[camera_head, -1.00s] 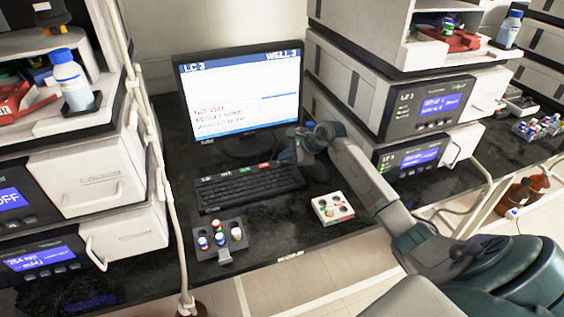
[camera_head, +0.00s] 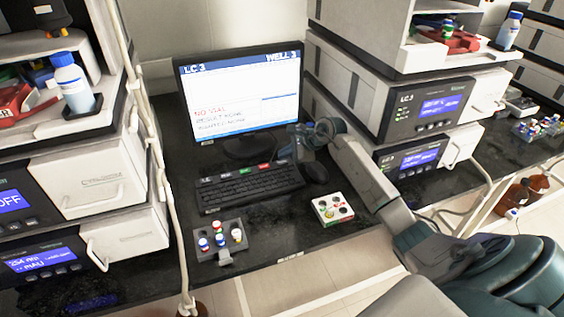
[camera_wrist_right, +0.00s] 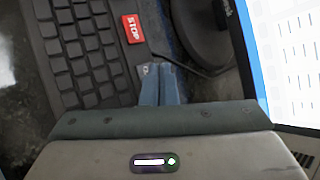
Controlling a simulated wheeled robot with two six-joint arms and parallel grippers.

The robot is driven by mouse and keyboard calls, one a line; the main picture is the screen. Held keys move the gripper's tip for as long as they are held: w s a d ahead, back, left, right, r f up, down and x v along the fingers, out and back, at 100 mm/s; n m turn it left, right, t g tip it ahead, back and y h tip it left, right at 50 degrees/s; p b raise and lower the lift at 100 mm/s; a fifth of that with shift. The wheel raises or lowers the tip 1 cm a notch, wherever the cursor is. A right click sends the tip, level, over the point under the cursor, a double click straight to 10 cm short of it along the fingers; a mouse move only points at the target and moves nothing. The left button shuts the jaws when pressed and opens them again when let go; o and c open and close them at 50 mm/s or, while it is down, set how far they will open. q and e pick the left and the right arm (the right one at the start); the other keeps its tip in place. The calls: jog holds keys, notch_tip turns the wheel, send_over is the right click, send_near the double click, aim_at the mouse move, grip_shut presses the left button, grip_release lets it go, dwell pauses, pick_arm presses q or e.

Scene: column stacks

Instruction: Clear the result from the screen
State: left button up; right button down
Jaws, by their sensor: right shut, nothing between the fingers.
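The monitor (camera_head: 238,90) stands at the back of the black bench. Its screen reads "LC 3", "WELL 3" and a red "NO VIAL", with smaller lines below that are hard to read. The keyboard (camera_head: 250,187) lies in front of it, with coloured keys along its back edge. My left gripper is not in view.
A black mouse (camera_head: 316,173) lies right of the keyboard. A grey rack (camera_head: 219,246) with capped vials and a white vial tray (camera_head: 332,209) stand in front. Instrument stacks (camera_head: 420,105) flank the bench. A cable hangs along the left side.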

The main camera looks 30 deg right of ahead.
aim_at(286, 163)
jog(key=shift+r+p, duration=0.95)
jog(key=shift+r, duration=1.6)
jog(key=shift+f, duration=0.15)
